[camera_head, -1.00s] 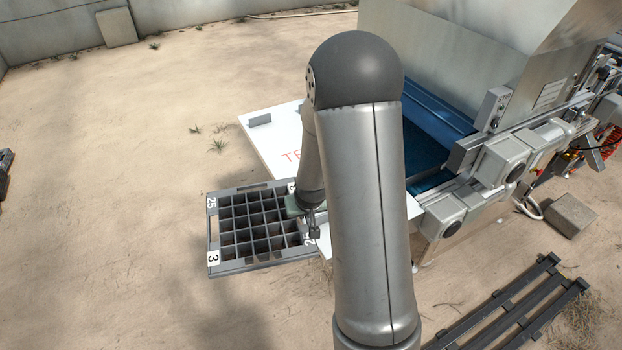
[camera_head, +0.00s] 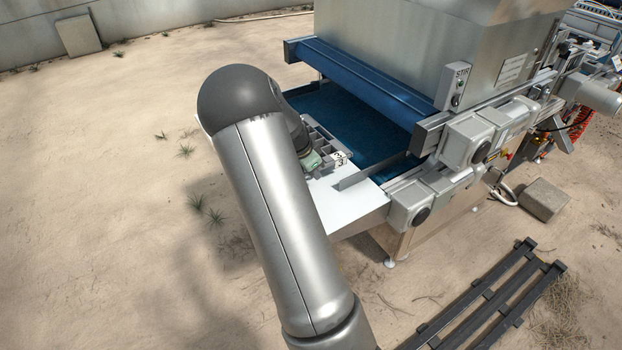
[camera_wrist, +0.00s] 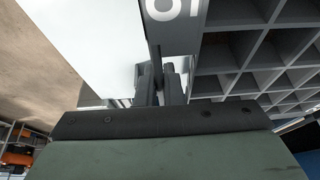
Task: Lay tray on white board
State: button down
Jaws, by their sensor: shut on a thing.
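The grey tray (camera_head: 326,140) with square cells shows only in part in the head view, behind my arm. It is over the white board (camera_head: 345,207), beside the blue belt. In the wrist view, my gripper (camera_wrist: 160,82) is shut on the rim of the tray (camera_wrist: 182,40), near a white number label. The tray's cells spread to the right there, and the white board (camera_wrist: 95,38) shows to the left. In the head view, my gripper (camera_head: 313,163) is partly hidden at the tray's near side. Whether the tray touches the board cannot be told.
The seeder's blue belt (camera_head: 350,125) lies just beyond the board, under a blue crossbar (camera_head: 360,85). Grey motor boxes (camera_head: 470,140) line the machine's near side. Sandy ground at left is open.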

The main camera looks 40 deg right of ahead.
jog(key=shift+f+p, duration=0.3)
jog(key=shift+f, duration=1.95)
jog(key=c, duration=1.6)
grip_release()
jog(key=shift+o, duration=0.2)
jog(key=b+v, duration=0.1)
jog(key=v, duration=1.1)
jog(key=shift+s, duration=0.1)
jog(key=s+a+r+n+y, duration=0.2)
jog(key=s+a+n, duration=0.35)
jog(key=a, duration=0.35)
jog(key=s+a+r+n+y, duration=0.25)
jog(key=s+a+n, duration=0.3)
jog(key=a, duration=0.35)
jog(key=s+a+n, duration=0.8)
jog(key=s+a, duration=0.1)
jog(key=s, duration=0.5)
jog(key=shift+r+t, duration=0.3)
jog(key=shift+t, duration=0.1)
